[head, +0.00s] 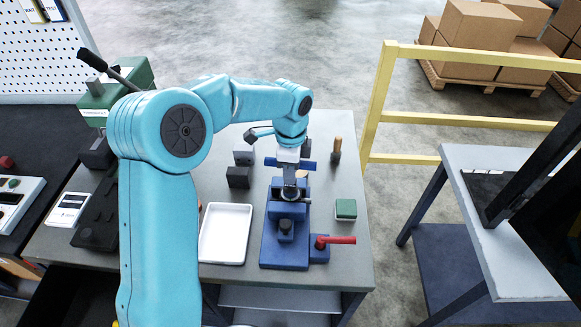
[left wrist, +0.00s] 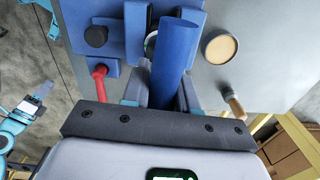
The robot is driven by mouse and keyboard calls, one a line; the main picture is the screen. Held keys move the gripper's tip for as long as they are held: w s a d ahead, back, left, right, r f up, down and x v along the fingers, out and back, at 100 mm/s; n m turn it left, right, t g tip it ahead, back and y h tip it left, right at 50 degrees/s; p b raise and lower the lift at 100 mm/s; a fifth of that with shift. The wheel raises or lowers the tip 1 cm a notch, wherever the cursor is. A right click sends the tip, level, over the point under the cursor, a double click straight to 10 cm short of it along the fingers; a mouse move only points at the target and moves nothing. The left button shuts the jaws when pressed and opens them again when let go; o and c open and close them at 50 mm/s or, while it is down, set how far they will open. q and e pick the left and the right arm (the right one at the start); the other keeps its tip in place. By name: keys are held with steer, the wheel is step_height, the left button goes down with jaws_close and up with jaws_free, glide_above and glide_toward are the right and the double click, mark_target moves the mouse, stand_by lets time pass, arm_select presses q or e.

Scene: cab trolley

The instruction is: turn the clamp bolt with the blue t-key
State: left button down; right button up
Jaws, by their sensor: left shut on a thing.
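My left gripper (head: 289,178) points down over the back end of the blue clamp fixture (head: 270,250). It is shut on the blue t-key (head: 309,163), whose crossbar sticks out on both sides. In the left wrist view the blue bar (left wrist: 175,60) lies between the two fingers. A pale ring (left wrist: 150,43) on the fixture shows partly behind the bar. The clamp bolt is hidden by the gripper and key, so I cannot tell whether the key is seated on it. Teal parts with a grey end (left wrist: 38,92), probably my right arm, show at the left edge there.
A red lever (head: 335,240) sticks out at the fixture's front right. A white tray (head: 226,206), a green block (head: 346,208), dark blocks (head: 238,178) and a wooden-handled tool (head: 337,146) stand around it. A yellow railing (head: 375,110) is beyond the table's right edge.

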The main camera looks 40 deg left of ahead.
arm_select(q)
steer(key=m+p, duration=0.1)
steer(key=m, duration=0.1)
steer(key=shift+r+m, duration=0.2)
steer(key=shift+m, duration=0.2)
steer(key=shift+f+m+p, duration=0.1)
steer(key=shift+m+p, duration=0.35)
steer(key=shift+m, duration=0.65)
steer(key=shift+f, duration=0.1)
steer(key=shift+r+m+p, duration=0.2)
steer(key=shift+m+p, duration=0.25)
steer(key=shift+m, duration=0.45)
steer(key=shift+f+m, duration=0.1)
steer(key=shift+m, duration=0.7)
steer(key=shift+f+m, duration=0.1)
steer(key=shift+m, duration=0.8)
